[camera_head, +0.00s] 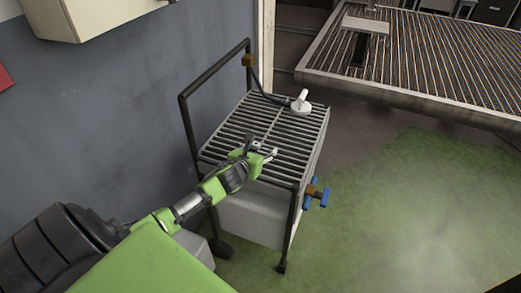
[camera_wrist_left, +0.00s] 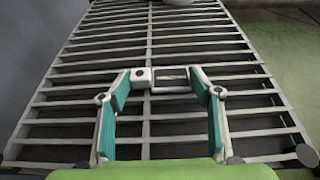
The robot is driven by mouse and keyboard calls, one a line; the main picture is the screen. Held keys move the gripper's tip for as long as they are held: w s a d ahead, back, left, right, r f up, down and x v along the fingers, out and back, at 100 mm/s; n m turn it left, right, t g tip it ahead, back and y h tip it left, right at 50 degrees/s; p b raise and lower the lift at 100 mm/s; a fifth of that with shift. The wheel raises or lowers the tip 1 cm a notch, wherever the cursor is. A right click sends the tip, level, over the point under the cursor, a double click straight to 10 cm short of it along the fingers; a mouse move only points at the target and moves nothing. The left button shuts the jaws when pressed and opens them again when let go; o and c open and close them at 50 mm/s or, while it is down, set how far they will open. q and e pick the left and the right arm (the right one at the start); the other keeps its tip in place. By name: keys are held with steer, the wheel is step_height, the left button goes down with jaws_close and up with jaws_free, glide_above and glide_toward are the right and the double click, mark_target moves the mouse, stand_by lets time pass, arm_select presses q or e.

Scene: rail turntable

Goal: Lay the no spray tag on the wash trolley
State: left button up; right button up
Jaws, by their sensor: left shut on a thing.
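The wash trolley (camera_head: 245,122) stands against the wall in the head view, with a slatted metal top and a dark push handle. Its slats fill most of the left wrist view (camera_wrist_left: 75,86). My left gripper (camera_head: 262,149) is over the near part of the slatted top. In the left wrist view its fingers (camera_wrist_left: 170,78) are shut on a small, flat, pale-edged piece, which I take for the no spray tag (camera_wrist_left: 172,86). Its print cannot be read. I cannot tell whether it touches the slats. My right gripper is not in view.
A white spray head (camera_head: 300,104) on a dark hose sits at the trolley top's far right corner. A blue-handled valve (camera_head: 318,192) sticks out at the right side. The slats around my left gripper are clear. A large slatted platform (camera_head: 420,60) lies at the back right.

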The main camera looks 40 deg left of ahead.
arm_select(q)
steer(key=shift+f, duration=0.1)
steer(key=o, duration=0.8)
steer(key=v, duration=1.2)
steer(key=shift+p, duration=0.4)
